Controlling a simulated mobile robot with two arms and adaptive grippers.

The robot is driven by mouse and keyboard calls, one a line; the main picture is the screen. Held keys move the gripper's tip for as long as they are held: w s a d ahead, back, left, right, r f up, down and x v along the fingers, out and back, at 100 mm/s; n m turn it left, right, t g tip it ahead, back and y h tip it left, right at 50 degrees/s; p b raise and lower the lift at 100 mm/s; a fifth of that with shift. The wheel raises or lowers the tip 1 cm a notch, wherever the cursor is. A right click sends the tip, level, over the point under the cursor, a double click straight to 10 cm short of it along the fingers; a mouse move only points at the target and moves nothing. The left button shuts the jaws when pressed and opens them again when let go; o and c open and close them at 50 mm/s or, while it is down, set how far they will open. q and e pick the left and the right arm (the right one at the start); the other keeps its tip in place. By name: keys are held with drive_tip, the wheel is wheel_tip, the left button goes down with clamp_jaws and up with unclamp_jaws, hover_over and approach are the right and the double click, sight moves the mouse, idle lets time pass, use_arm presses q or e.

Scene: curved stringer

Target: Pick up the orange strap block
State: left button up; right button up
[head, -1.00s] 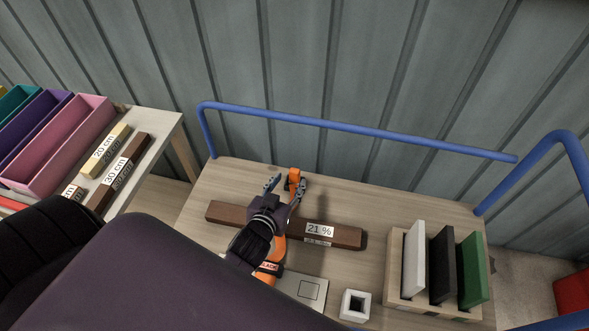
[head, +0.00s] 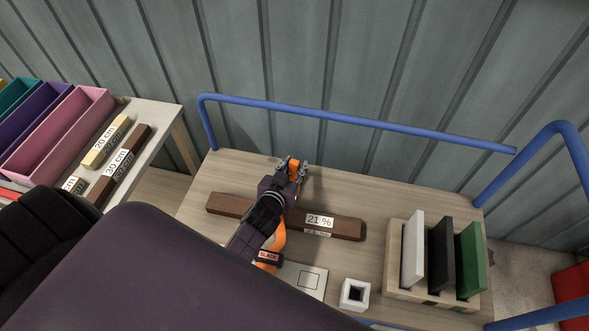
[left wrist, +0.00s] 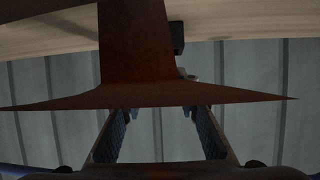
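The orange strap block (head: 294,169) shows in the head view near the far edge of the cart top, partly hidden by my left gripper (head: 294,166). The gripper's fingers stand on either side of it, and I cannot tell whether they touch it. In the left wrist view the left gripper (left wrist: 162,115) has its fingers apart. A dark reddish-brown shape (left wrist: 135,50) with a wide pointed lower edge fills the middle there; I cannot tell what it is. The orange strap runs under my left wrist to a part labelled SLACK (head: 268,257). My right gripper is not seen.
A brown bar (head: 335,226) labelled 21 % lies across the cart top (head: 370,190) beneath my arm. A white square tube (head: 355,294) and a holder (head: 437,290) with white, black and green panels stand at right. A blue rail (head: 350,124) edges the back.

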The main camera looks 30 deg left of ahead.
use_arm(q)
clamp_jaws()
drive_tip(key=shift+r, duration=0.1)
